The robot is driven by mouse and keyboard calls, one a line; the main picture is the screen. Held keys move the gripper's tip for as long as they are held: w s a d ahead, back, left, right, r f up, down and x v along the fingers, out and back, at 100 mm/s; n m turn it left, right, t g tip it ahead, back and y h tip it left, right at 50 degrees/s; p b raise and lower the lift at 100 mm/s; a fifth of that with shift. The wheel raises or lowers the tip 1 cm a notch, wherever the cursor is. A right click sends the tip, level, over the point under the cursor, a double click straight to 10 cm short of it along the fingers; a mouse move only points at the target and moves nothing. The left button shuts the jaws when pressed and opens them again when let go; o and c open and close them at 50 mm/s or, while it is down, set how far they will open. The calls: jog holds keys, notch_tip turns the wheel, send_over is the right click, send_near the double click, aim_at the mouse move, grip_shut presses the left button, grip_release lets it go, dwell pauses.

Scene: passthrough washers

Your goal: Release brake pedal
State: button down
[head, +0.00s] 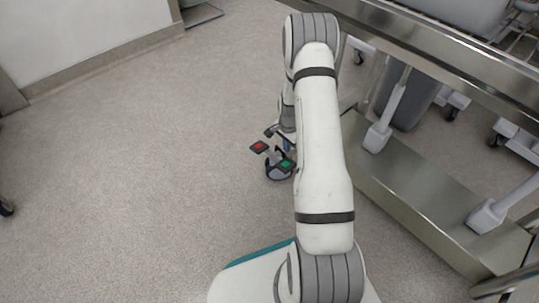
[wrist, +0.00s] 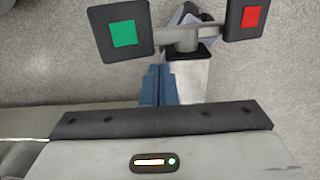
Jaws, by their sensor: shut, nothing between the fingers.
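A dark pedal with a red square (head: 259,146) and a dark pedal with a green square (head: 287,164) stand low above the floor, left of my arm. In the wrist view the green pedal (wrist: 123,33) is at upper left and the red pedal (wrist: 250,17) at upper right, joined by a grey crossbar (wrist: 183,36). My gripper (wrist: 158,72) is shut and empty, its blue fingers together. Its tips show just below the crossbar, between the pedals and nearer the green one. I cannot tell whether they touch anything. In the head view my arm hides part of the pedal mount.
A steel frame with a low metal ledge (head: 430,205) and grey struts runs along the right. Wheeled carts stand behind it. A white wall (head: 80,40) is at upper left. The floor (head: 130,190) left of the pedals is clear.

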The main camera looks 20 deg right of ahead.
jog(key=shift+f+b, duration=0.5)
jog(key=shift+f, duration=0.35)
dwell(0.3)
dwell(0.4)
notch_tip(320, 180, up, 7)
jog(key=p, duration=0.4)
jog(key=shift+p, duration=0.35)
